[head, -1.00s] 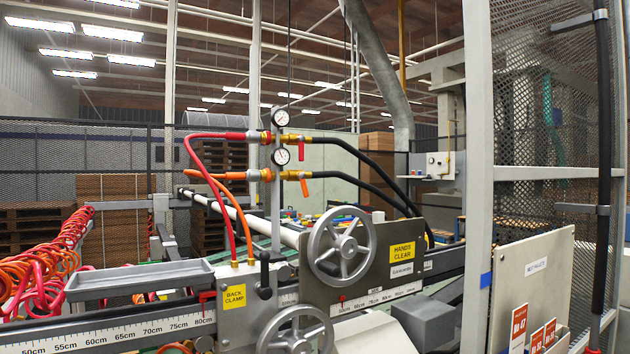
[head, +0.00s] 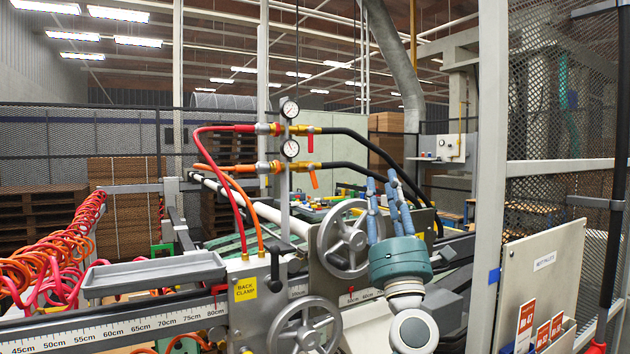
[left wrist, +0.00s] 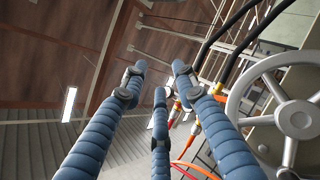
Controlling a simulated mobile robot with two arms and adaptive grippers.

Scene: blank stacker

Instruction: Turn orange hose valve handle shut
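The orange valve handle (head: 314,179) hangs down, tilted slightly, from the brass valve (head: 302,167) on the lower line, between the orange hose (head: 225,178) and a black hose. My left gripper (head: 382,183) points up, right of the handle and in front of the grey plate. Its three blue fingers are spread with nothing between them. My right gripper is in neither view.
A similar red handle (head: 310,143) hangs just above, by two gauges. A large grey handwheel (head: 345,238) stands beside my left gripper, with another wheel (head: 304,328) below. Black hoses (head: 372,150) run behind the fingers. A mesh fence post (head: 490,180) stands at right.

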